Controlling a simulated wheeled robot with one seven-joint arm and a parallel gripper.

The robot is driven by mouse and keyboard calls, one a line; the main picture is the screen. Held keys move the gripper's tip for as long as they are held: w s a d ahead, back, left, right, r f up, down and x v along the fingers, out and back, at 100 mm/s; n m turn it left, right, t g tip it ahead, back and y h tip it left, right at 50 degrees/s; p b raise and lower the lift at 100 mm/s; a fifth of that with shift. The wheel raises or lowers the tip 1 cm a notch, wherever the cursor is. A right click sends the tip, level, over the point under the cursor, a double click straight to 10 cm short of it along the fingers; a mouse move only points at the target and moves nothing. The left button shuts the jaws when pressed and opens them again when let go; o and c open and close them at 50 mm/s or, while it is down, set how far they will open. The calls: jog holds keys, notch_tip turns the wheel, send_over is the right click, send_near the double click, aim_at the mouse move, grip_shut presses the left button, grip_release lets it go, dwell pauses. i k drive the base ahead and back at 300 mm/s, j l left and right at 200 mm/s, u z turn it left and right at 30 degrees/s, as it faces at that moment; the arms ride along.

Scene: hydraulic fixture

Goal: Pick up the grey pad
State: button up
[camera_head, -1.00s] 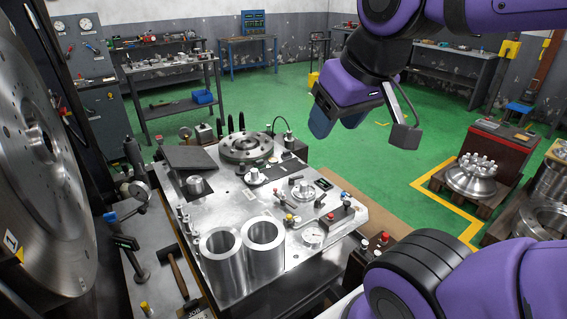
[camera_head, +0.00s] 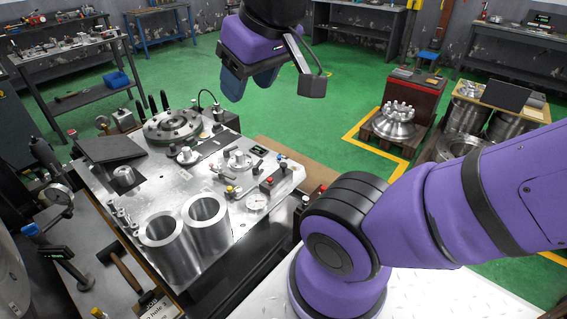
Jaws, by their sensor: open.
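A flat, dark grey square pad (camera_head: 110,149) lies at the far left corner of the metal fixture table (camera_head: 200,180), slightly tilted. Another flat dark panel (camera_head: 503,95) is at the far right, on a wooden board; I cannot tell for certain which one is the grey pad. My gripper (camera_head: 250,84) hangs in the air with its blue fingers pointing down, open and empty. In the picture it is above and right of the table, apart from both flat pieces.
Two steel cylinders (camera_head: 168,235) stand at the table's front. A round flange (camera_head: 172,125) sits beside the pad, near dark upright pins. Valves and a gauge (camera_head: 257,203) occupy the right side. A hammer (camera_head: 122,270) lies at lower left.

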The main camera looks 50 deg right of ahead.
aim_at(217, 128)
jog(key=l+u, duration=0.15)
jog(key=u, duration=0.3)
jog(key=k+l+u, duration=0.15)
jog(key=u, duration=0.35)
jog(key=l+u, duration=0.1)
jog(key=u, duration=0.35)
jog(key=k+u, duration=0.2)
jog(key=u, duration=0.3)
jog(key=k+u, duration=0.6)
jog(key=k, duration=0.15)
jog(key=k+l+u, duration=0.1)
jog(key=k+u, duration=0.9)
jog(key=k+j+u, duration=0.35)
jog(key=k+u, duration=0.15)
jog(key=k+l+u, duration=0.25)
jog(key=k+u, duration=0.7)
jog(key=k, duration=0.2)
jog(key=k+j+u, duration=0.2)
jog(key=k+u, duration=0.25)
jog(key=k, duration=0.15)
jog(key=k+l+u, duration=0.1)
jog(key=k+u, duration=0.25)
jog(key=k, duration=0.35)
jog(key=k+j+u, duration=0.1)
jog(key=k+u, duration=0.25)
jog(key=k, duration=0.35)
jog(key=k+z, duration=0.25)
jog(key=k, duration=0.35)
